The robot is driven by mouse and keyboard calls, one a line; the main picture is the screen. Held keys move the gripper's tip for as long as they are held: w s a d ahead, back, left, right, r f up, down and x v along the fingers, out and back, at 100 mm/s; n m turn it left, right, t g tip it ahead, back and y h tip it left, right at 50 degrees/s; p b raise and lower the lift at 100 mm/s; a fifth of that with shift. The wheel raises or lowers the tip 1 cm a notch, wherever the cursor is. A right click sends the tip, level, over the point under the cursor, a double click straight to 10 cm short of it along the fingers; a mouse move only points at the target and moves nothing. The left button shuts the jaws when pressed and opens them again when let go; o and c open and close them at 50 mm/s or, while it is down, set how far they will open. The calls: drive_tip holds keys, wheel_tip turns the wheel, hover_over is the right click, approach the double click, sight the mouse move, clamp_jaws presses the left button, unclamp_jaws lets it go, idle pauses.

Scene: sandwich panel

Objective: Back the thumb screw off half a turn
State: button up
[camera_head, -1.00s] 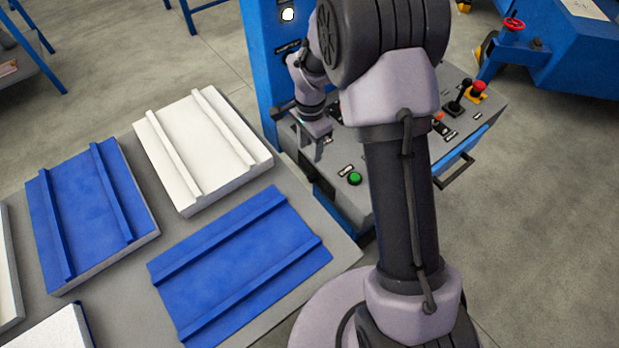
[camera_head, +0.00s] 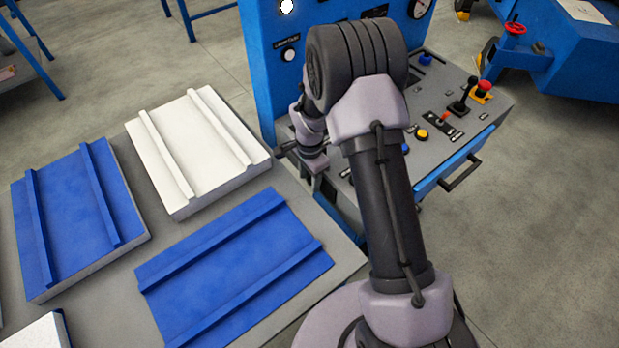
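I cannot make out the thumb screw in this view; my arm covers part of the control console (camera_head: 440,140). My gripper (camera_head: 317,187) points down at the console's left edge, beside the table with the panels. Its fingers are small and partly dark against the console, so I cannot tell whether they are apart or hold anything. A dark bar-like part (camera_head: 285,148) sticks out to the left next to my wrist; I cannot tell what it is.
White (camera_head: 197,150) and blue panels (camera_head: 235,265) with raised ribs lie on the grey table (camera_head: 345,262) at left. The console carries a yellow button (camera_head: 421,134), a black lever (camera_head: 461,104) and a red mushroom button (camera_head: 484,87). A drawer-like handle (camera_head: 460,173) juts from its front.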

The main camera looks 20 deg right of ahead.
clamp_jaws()
drive_tip(key=shift+w+a+r+g+p, duration=0.1)
drive_tip(key=shift+r+g+p, duration=0.35)
drive_tip(key=shift+p, duration=0.75)
drive_tip(key=shift+w+f+g+h+p, duration=0.25)
drive_tip(key=shift+f+g+h+p, duration=0.3)
drive_tip(key=shift+g, duration=0.5)
drive_tip(key=shift+g+h, duration=0.35)
drive_tip(key=shift+g, duration=0.15)
drive_tip(key=shift+o, duration=0.7)
unclamp_jaws()
drive_tip(key=shift+r, duration=0.1)
